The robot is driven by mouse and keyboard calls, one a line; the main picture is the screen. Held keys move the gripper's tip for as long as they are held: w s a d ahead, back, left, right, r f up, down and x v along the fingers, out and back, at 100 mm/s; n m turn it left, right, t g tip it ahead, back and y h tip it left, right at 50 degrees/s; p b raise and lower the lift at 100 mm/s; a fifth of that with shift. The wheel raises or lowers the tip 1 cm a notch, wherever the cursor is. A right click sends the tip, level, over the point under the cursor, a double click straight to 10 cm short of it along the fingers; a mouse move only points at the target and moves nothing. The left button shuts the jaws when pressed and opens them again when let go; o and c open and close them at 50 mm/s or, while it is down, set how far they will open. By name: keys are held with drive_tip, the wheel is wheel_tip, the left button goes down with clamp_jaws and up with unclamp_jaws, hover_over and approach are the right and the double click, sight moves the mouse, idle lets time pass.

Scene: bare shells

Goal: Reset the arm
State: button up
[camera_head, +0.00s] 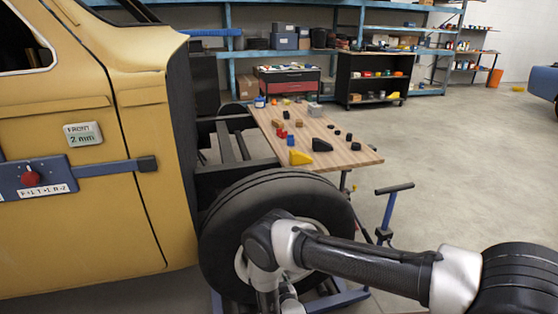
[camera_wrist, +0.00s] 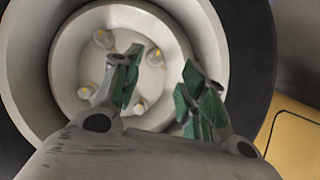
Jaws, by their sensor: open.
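My gripper (camera_wrist: 158,92) shows in the wrist view with its two green-padded fingers apart and nothing between them. It is in front of the pale wheel hub (camera_wrist: 75,55), which has several yellow-tipped studs or nuts. I cannot tell whether the fingers touch the hub. In the head view my arm (camera_head: 365,265) reaches from the lower right to the dark tire (camera_head: 225,225) of the yellow vehicle (camera_head: 75,200). The arm's end hides much of the hub there, and the gripper itself is not clear in that view.
A wooden table (camera_head: 340,150) with several small coloured parts stands behind the tire. A blue stand (camera_head: 388,210) is right of the wheel. A blue bar with a red knob (camera_head: 31,179) crosses the vehicle door. The floor (camera_head: 460,170) at right is clear; shelves line the back wall.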

drive_tip(key=s+d+f+g+h, duration=0.1)
drive_tip(key=s+d+f+g, duration=0.2)
drive_tip(key=s+f+g, duration=0.35)
drive_tip(key=s+d+r+n+g+h, duration=0.1)
drive_tip(key=s+r+g, duration=0.15)
drive_tip(key=s, duration=0.45)
drive_tip(key=d+r+g+h, duration=0.1)
drive_tip(key=d+r+g, duration=0.3)
drive_tip(key=r, duration=1.5)
drive_tip(key=d+r+g+h, duration=0.15)
drive_tip(key=d+r, duration=0.35)
drive_tip(key=r, duration=1.5)
drive_tip(key=s+d+r+m+t, duration=0.1)
drive_tip(key=s+d+r+t, duration=0.1)
drive_tip(key=s+d+r, duration=0.3)
drive_tip(key=s+d+r+m+t+y, duration=0.1)
drive_tip(key=s+d+r, duration=0.4)
drive_tip(key=d+r, duration=0.6)
drive_tip(key=s+d+r+m+t, duration=0.2)
drive_tip(key=s+d+r, duration=0.3)
drive_tip(key=r, duration=1.2)
drive_tip(key=d+t, duration=0.1)
drive_tip(key=d, duration=0.1)
drive_tip(key=shift+s+d+r+m, duration=0.15)
drive_tip(key=shift+d+r+m, duration=0.1)
drive_tip(key=shift+d+m, duration=0.15)
